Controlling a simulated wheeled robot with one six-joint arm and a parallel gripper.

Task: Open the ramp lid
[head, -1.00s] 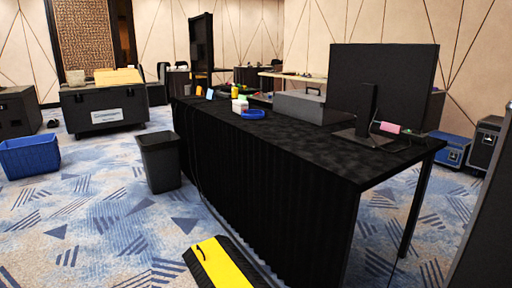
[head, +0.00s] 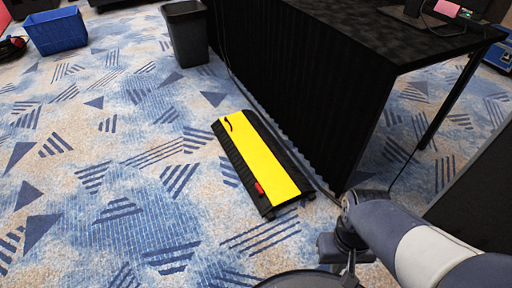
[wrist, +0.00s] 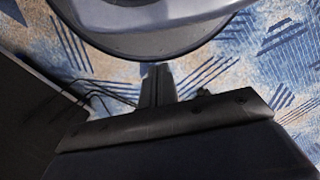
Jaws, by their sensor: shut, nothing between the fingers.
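The ramp (head: 236,158) is a low black cable ramp on the carpet, along the foot of the black-draped table. Its yellow lid (head: 262,158) lies flat along the top and looks closed. A small red piece (head: 259,188) sits at the near left edge of the lid, and a short black loop (head: 228,124) shows at the far end. My gripper (wrist: 157,84) is shut and empty in the wrist view, pointing over carpet. In the head view my arm is at the lower right, right of and apart from the ramp. The ramp is not seen in the wrist view.
The draped table (head: 300,85) stands right behind the ramp, with a thin leg (head: 450,100) at right. A black bin (head: 186,34) and a blue crate (head: 56,31) stand farther back. A dark panel (head: 475,185) is at right. Carpet left of the ramp is clear.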

